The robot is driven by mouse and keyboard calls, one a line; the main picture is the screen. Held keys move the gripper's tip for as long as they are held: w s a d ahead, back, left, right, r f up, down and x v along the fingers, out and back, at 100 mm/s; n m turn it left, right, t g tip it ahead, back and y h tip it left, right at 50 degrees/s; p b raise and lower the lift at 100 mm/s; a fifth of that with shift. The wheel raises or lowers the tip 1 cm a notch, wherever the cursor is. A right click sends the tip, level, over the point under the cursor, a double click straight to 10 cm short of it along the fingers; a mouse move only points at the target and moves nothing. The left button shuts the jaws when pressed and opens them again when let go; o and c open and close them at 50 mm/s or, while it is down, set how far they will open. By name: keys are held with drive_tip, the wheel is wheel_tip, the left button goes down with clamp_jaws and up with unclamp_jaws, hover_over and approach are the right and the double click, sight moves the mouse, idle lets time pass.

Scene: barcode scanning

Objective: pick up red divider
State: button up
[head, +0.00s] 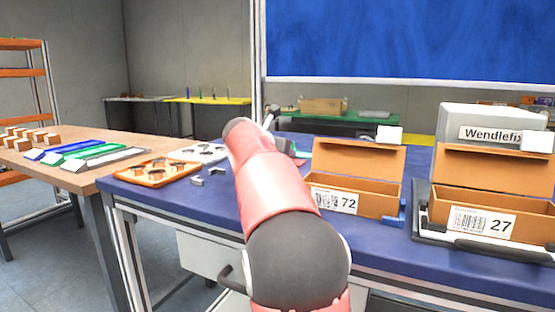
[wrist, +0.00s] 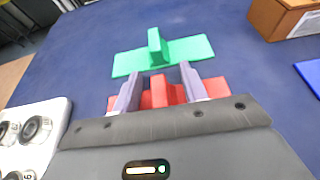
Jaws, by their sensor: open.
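The red divider (wrist: 159,92) lies on the blue table in the wrist view, a flat piece with an upright tab in the middle. My gripper (wrist: 158,78) is open, with its two grey fingers on either side of the red tab. I cannot tell whether the fingers touch it. The gripper's body hides the near part of the divider. A green divider (wrist: 190,50) of the same kind lies just beyond it. In the head view my arm hides the red divider, and the green divider (head: 301,153) shows only in small part.
A cardboard box marked 72 (head: 350,192) stands right of my arm, and a box marked 27 (head: 480,205) stands further right. Left of my arm are an orange tray (head: 150,181) and a pale tray (head: 203,157) with metal parts. A blue piece (wrist: 312,72) lies at the right.

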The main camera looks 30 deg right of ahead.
clamp_jaws()
drive_tip(key=shift+f, duration=0.1)
idle(0.4)
wheel_tip(320, 180, up, 20)
drive_tip(key=p, duration=0.7)
